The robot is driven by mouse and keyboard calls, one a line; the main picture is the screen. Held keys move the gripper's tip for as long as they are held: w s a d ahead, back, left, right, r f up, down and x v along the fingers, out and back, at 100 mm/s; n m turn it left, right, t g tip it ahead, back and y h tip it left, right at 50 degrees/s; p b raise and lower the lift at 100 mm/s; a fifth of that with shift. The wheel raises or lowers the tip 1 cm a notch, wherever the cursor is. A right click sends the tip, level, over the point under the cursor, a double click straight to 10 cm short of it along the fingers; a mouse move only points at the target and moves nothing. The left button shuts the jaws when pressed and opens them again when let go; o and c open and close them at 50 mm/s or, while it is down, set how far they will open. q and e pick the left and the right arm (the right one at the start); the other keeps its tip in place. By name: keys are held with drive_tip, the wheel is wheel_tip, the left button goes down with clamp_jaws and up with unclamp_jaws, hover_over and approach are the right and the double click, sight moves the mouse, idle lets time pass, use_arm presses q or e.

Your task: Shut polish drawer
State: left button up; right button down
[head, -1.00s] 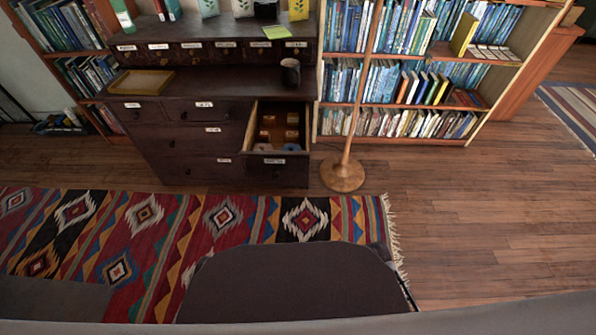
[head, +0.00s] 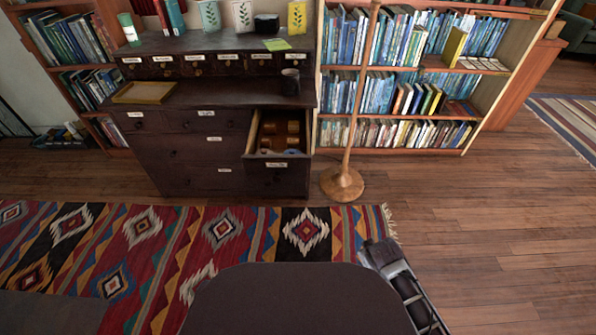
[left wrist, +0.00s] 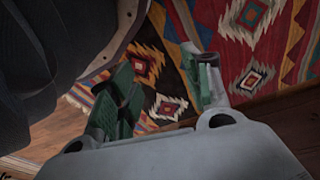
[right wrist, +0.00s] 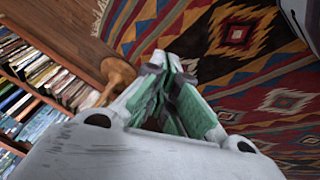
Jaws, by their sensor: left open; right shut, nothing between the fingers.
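The open drawer (head: 278,154) sticks out from the right side of the dark wooden dresser (head: 190,160). It has a pale label on its front and holds several small brown and bluish items. Their exact kind is too small to tell. My left gripper (left wrist: 165,82) is open and empty above the patterned rug in the left wrist view. My right gripper (right wrist: 170,85) is shut with nothing in it, also over the rug. Neither gripper is near the drawer. Part of my right arm shows at the lower right of the head view.
A wooden floor lamp stand (head: 343,182) stands just right of the drawer. A bookshelf (head: 400,118) is behind it. A dark cup (head: 290,82), a yellow tray (head: 144,92) and a green note (head: 277,44) lie on the dresser. The rug (head: 150,235) and bare floor lie in front.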

drive_tip(key=w+d+r+n+t+h+b, duration=0.15)
drive_tip(key=w+r+n+t+b, duration=0.45)
drive_tip(key=w+r+t, duration=0.7)
drive_tip(key=w+a+r+n+y, duration=0.4)
drive_tip(key=a+r+n+y, duration=0.25)
drive_tip(key=r, duration=0.25)
use_arm(q)
drive_tip(key=w+d+r+t+h, duration=0.2)
drive_tip(key=w+d+r+t, duration=0.1)
drive_tip(key=r, duration=0.4)
drive_tip(key=shift+w+d, duration=0.45)
drive_tip(key=shift+w, duration=0.2)
use_arm(e)
drive_tip(key=s+a+f+n+g+y, duration=0.1)
drive_tip(key=s+a+n+g+y, duration=0.3)
drive_tip(key=s+a+n+y, duration=0.2)
drive_tip(key=a+n+y, duration=0.2)
drive_tip(key=a+n, duration=0.2)
drive_tip(key=a, duration=0.2)
drive_tip(key=shift+s+f+g+y, duration=0.15)
drive_tip(key=shift+s+g+y, duration=0.15)
drive_tip(key=shift+g+y, duration=0.1)
drive_tip(key=shift+w, duration=0.1)
